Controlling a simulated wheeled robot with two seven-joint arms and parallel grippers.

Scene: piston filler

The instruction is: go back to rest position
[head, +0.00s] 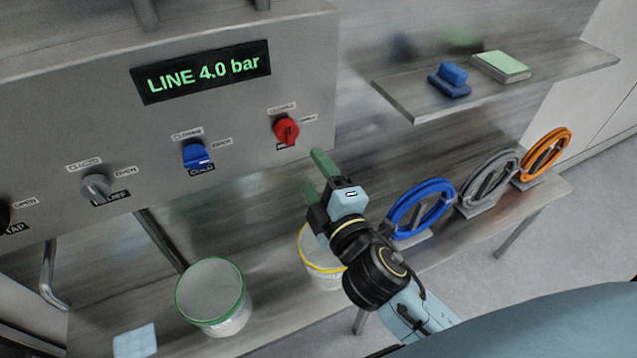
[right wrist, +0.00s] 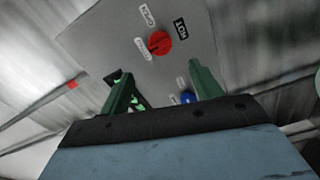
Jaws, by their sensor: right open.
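My right gripper (head: 318,178) is open and empty, in front of the panel to the lower right of the red knob. In the right wrist view its two green fingers (right wrist: 160,88) stand apart with nothing between them. The red knob (head: 286,130) is on the grey control panel (head: 235,95) and is apart from the fingers; it also shows in the right wrist view (right wrist: 159,43). The blue knob (head: 196,154) is to its left, and a grey knob (head: 97,186) is further left. The display (head: 201,72) reads LINE 4.0 bar. My left gripper is not in view.
A green-rimmed bucket (head: 211,295) and a yellow-rimmed bucket (head: 318,262), partly hidden by my right arm, stand below. Blue (head: 420,208), grey (head: 490,178) and orange (head: 545,155) hose coils stand on the right. A shelf (head: 405,100) holds a blue brush (head: 449,80) and green-topped sponge (head: 500,66).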

